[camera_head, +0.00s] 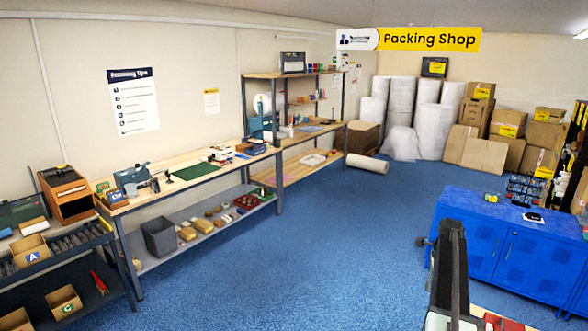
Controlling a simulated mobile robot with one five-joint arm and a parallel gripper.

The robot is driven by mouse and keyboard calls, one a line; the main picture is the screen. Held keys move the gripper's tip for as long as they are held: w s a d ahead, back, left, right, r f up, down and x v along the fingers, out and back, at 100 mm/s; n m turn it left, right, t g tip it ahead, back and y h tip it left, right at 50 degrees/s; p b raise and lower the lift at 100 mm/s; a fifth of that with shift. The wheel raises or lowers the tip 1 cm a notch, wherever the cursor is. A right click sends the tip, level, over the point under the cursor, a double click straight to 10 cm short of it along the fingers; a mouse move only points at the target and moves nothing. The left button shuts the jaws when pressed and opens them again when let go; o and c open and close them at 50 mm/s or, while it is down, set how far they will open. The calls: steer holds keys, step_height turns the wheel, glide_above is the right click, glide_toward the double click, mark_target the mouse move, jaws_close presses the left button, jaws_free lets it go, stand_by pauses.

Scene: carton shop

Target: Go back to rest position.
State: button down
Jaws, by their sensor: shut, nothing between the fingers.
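A dark upright part (452,262), apparently a link of my own arm, rises from the bottom edge at the right of centre. It stands in front of the left end of the blue cabinet (510,245). I cannot make out my gripper or its fingertips.
Workbenches (205,180) with tools and boxes line the left wall. A grey bin (160,237) stands on a lower shelf. White rolls (401,103) and cartons (485,155) fill the back. The blue floor (300,250) in the middle is clear.

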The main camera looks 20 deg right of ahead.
steer(key=w+a+f+n+b, duration=0.2)
steer(key=a+f, duration=0.1)
steer(key=a, duration=0.7)
steer(key=w+a+f+n+b, duration=0.2)
steer(key=w+a, duration=0.1)
steer(key=a, duration=0.7)
steer(key=w+a+f+n+b, duration=0.2)
steer(key=a+f+b, duration=0.1)
steer(key=a, duration=0.7)
steer(key=s+a+f+n+b, duration=0.2)
steer(key=s+a+n, duration=0.1)
steer(key=a, duration=0.5)
steer(key=s+a+f+n+b, duration=0.2)
steer(key=a+n, duration=0.1)
steer(key=a, duration=0.4)
steer(key=s+a+f+n+b, duration=0.2)
steer(key=s+a+n, duration=0.15)
steer(key=a, duration=0.45)
steer(key=s+a+n, duration=0.1)
steer(key=s+n, duration=0.5)
steer(key=n, duration=0.3)
steer(key=shift+a+n+g+h+p, duration=0.2)
steer(key=shift+n+g+h+p, duration=0.1)
steer(key=shift+n+h+p, duration=0.1)
steer(key=shift+r, duration=0.1)
